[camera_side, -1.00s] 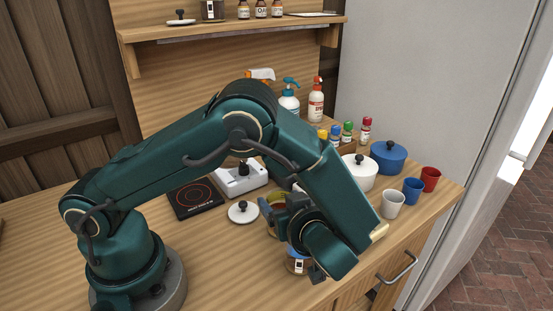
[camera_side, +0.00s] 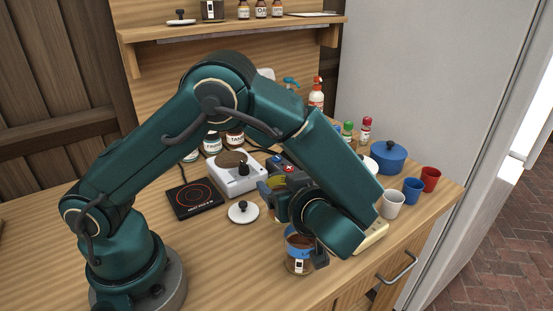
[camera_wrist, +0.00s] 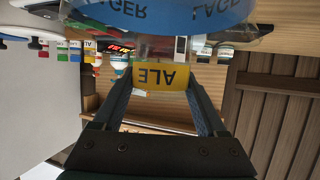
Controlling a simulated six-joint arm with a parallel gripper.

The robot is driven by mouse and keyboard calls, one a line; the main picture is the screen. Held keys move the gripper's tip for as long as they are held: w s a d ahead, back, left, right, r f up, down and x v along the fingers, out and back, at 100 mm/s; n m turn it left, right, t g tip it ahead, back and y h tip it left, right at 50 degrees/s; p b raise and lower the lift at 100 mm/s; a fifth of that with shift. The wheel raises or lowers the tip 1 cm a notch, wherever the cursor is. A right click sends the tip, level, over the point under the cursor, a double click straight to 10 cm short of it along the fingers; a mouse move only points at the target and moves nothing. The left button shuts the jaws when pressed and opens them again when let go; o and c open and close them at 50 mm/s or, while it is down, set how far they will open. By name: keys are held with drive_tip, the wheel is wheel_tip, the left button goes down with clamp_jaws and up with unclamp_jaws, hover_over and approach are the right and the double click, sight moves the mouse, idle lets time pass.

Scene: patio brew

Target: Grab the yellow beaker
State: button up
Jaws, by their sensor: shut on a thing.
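The yellow beaker shows in the side view as a small yellow patch (camera_side: 275,183) at the jaws of my gripper (camera_side: 272,187), mostly hidden by the gripper. In the wrist view its yellow label (camera_wrist: 165,77), reading ALE upside down, sits between the two fingertips of my gripper (camera_wrist: 166,85). The fingers are shut on it. A blue-banded beaker (camera_side: 297,267) with brown contents stands near the front edge of the counter, just below and in front of my wrist. Its blue LAGER band (camera_wrist: 160,12) fills the top of the wrist view, close to the yellow one.
A black hot plate (camera_side: 193,199), a white scale-like device (camera_side: 236,180) and a white lid (camera_side: 243,212) lie left of the gripper. A blue pot (camera_side: 390,158) and white (camera_side: 393,205), blue (camera_side: 412,192) and red (camera_side: 430,179) cups stand to the right. The front left counter is clear.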

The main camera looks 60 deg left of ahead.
drive_tip(key=s+a+r, duration=0.5)
drive_tip(key=a+r, duration=0.2)
drive_tip(key=a, duration=0.3)
drive_tip(key=shift+s, duration=0.4)
idle(0.4)
idle(0.7)
